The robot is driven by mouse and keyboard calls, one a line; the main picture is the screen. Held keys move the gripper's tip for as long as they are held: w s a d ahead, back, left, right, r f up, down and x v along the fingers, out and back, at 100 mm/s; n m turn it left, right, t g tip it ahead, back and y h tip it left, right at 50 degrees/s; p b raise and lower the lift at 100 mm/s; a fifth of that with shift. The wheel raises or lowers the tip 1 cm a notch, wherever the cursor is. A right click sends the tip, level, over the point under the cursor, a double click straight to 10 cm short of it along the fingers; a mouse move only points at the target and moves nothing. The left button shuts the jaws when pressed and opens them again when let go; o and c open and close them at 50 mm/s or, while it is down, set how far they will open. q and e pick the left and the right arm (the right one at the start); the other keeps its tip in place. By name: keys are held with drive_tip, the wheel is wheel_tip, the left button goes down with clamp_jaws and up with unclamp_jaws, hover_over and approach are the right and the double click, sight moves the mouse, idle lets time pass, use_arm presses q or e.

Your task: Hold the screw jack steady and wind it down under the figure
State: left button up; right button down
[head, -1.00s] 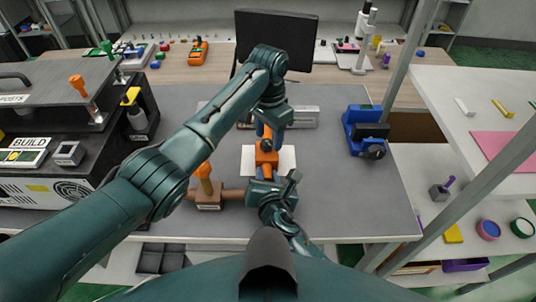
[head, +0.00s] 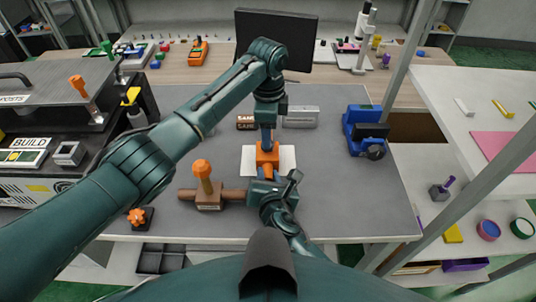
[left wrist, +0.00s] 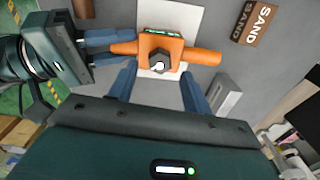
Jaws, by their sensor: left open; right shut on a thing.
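The orange screw jack (head: 267,156) stands on a white sheet (head: 287,157) in the middle of the grey mat. In the left wrist view its orange body (left wrist: 175,48) has a dark hex head with a pale centre (left wrist: 159,62), orange bars to both sides and a small green strip (left wrist: 163,31), too small to read. My left gripper (head: 268,138) is above the jack, pointing down; its open blue fingers (left wrist: 158,72) lie either side of the hex head in that view, contact unclear. My right gripper (head: 267,174) is shut on the jack's near side, at one orange bar.
A brown block with an orange-topped peg (head: 208,190) stands left of my right gripper. A SAND block (head: 245,122) and a grey block (head: 300,117) lie behind the jack. A blue fixture (head: 366,132) stands right. The mat between is clear.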

sight(268, 153)
use_arm(q)
drive_tip(key=shift+a+f+m, duration=0.1)
drive_tip(key=shift+m, duration=0.9)
drive_tip(key=shift+f, duration=2.35)
drive_tip(key=shift+s+f, duration=0.1)
drive_tip(key=shift+f, duration=0.1)
